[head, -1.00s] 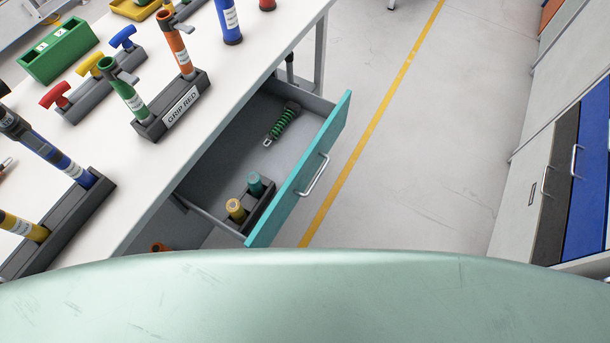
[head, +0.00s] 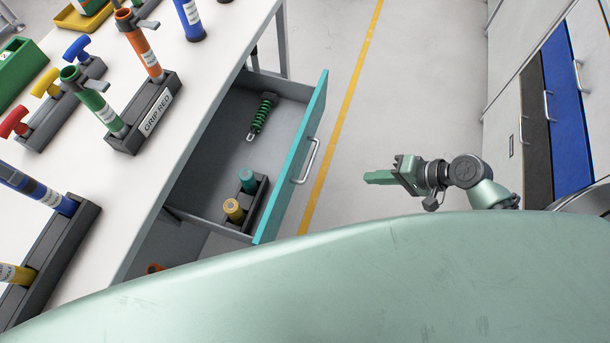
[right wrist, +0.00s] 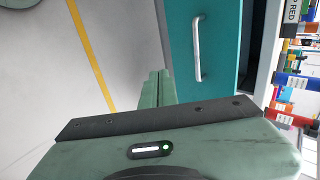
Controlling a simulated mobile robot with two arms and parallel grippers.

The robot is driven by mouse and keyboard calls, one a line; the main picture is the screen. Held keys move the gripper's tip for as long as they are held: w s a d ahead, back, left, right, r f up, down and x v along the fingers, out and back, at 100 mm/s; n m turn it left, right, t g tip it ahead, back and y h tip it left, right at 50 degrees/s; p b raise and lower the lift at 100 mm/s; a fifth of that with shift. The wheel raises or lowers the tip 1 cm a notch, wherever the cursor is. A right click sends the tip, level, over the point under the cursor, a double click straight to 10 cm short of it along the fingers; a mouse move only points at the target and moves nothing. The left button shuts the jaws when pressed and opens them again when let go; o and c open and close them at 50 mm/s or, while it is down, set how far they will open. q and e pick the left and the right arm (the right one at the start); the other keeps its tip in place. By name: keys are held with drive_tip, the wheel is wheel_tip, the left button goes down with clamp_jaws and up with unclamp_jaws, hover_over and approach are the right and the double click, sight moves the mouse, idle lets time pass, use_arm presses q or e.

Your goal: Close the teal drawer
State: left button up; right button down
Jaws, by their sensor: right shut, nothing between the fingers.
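The teal drawer (head: 293,160) is pulled out from under the white workbench, its front facing right with a silver bar handle (head: 306,161). Inside lie a green coiled spring part (head: 262,117) and a dark holder with a teal and a yellow cylinder (head: 234,210). My right gripper (head: 370,177) is shut and empty, to the right of the drawer front and apart from it, fingers pointing left toward it. In the right wrist view the shut fingers (right wrist: 159,87) show beside the teal front (right wrist: 222,75) and its handle. My left gripper is not in view.
The white bench top (head: 205,75) carries several tool racks, including one labelled GRIP RED (head: 145,120). Clear floor with a yellow line (head: 345,110) lies right of the drawer. Cabinets with dark and blue fronts (head: 567,115) stand at far right.

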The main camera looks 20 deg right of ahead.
wheel_tip(320, 180, up, 4)
drive_tip(key=a+y, duration=0.1)
drive_tip(key=a, duration=0.2)
drive_tip(key=r+p+x, duration=0.1)
drive_tip(key=x, duration=1.2)
drive_tip(key=shift+w+a+n+p, duration=0.3)
drive_tip(key=shift+a, duration=0.2)
drive_tip(key=shift+w+a, duration=0.1)
